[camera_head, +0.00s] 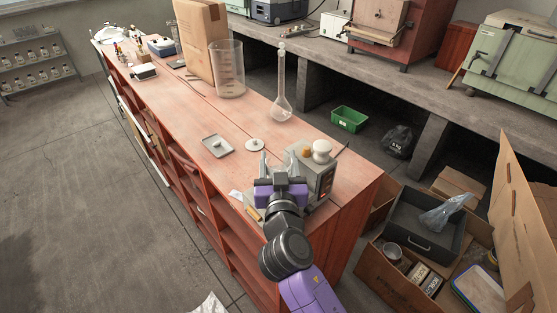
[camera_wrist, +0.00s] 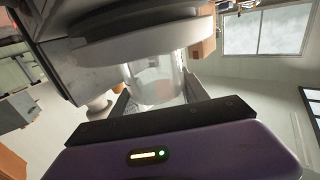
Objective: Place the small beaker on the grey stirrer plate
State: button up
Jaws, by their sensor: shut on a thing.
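The small beaker (camera_wrist: 155,86) is clear glass and sits between my gripper's two fingers in the wrist view. In the head view, my gripper (camera_head: 278,166) is shut on it at the near end of the bench, and the beaker is hard to make out there. The grey stirrer (camera_head: 325,180) is a box with a control panel, just right of my gripper and partly hidden by it. Its pale round plate (camera_wrist: 140,32) fills the upper wrist view, close against the beaker's end. I cannot tell whether they touch.
A grey square tray (camera_head: 217,146) and a white disc (camera_head: 255,145) lie beyond my gripper. A tall flask (camera_head: 281,100), a large beaker (camera_head: 228,72) and a cardboard box (camera_head: 200,40) stand farther back.

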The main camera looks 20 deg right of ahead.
jog(key=shift+f, duration=0.25)
jog(key=o, duration=1.4)
jog(key=shift+f, duration=0.1)
jog(key=shift+o, duration=0.5)
jog(key=shift+d, duration=0.1)
jog(key=shift+f, duration=0.1)
jog(key=shift+d, duration=0.1)
jog(key=shift+r+p, duration=0.4)
jog(key=shift+r, duration=0.05)
jog(key=b+v, duration=0.4)
jog(key=v, duration=0.8)
jog(key=shift+a, duration=0.25)
